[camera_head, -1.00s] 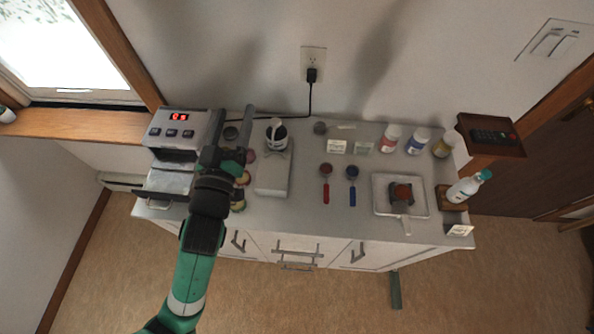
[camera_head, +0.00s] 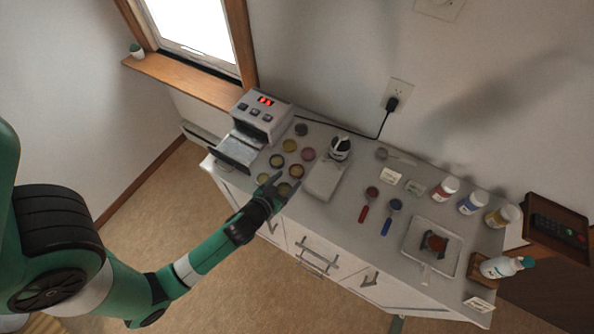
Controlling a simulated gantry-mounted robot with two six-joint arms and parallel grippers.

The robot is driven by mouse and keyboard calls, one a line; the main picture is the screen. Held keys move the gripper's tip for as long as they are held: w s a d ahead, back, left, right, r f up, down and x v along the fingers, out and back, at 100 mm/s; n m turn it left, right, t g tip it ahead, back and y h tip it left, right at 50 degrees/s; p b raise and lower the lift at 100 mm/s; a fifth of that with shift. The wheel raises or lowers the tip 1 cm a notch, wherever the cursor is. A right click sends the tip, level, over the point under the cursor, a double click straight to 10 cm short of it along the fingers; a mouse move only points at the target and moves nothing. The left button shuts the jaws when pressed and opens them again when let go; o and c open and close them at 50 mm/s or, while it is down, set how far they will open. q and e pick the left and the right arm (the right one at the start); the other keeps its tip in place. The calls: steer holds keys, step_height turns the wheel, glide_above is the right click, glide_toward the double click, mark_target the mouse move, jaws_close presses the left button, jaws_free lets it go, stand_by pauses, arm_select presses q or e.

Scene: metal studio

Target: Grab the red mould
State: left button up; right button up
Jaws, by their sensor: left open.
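Several small round moulds lie on the left part of the grey counter. The one that looks most red is a dull pinkish-red mould (camera_head: 308,154), at the right of the group, beside a pale grey block-shaped device. The others look yellowish or dark-rimmed. My left gripper (camera_head: 277,185) is open at the front of the group, by the counter's front edge. Its fingers partly cover the nearest moulds. It is nearer the front than the red mould, with yellowish moulds between them. I see nothing between its fingers for certain. My right gripper is not in view.
A grey machine (camera_head: 263,118) with a red display and an open tray stands at the left end. The pale device (camera_head: 326,178) borders the moulds on the right. Red-handled (camera_head: 364,212) and blue-handled (camera_head: 387,226) spoons, a white tray (camera_head: 456,250) and bottles lie further right.

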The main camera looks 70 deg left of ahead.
mark_target(294, 175)
arm_select(q)
steer(key=shift+x, duration=2.7)
steer(key=shift+a+r, duration=0.1)
steer(key=shift+r, duration=0.05)
steer(key=c, duration=1)
steer(key=shift+r, duration=0.15)
steer(key=shift+r, duration=0.2)
step_height(294, 175, up, 3)
steer(key=shift+f+p, duration=0.25)
steer(key=shift+p, duration=0.4)
steer(key=s+d+r, duration=0.1)
steer(key=r, duration=0.1)
steer(key=s+d+r+p, duration=0.1)
steer(key=s+d+r, duration=0.1)
steer(key=r, duration=0.1)
steer(key=shift+d+r+p, duration=0.3)
steer(key=shift+r+p, duration=0.05)
steer(key=p+v, duration=0.1)
steer(key=v, duration=0.2)
steer(key=d+p+v, duration=0.1)
steer(key=v, duration=0.2)
steer(key=w+p+v, duration=0.1)
steer(key=v, duration=0.3)
steer(key=shift+d, duration=0.35)
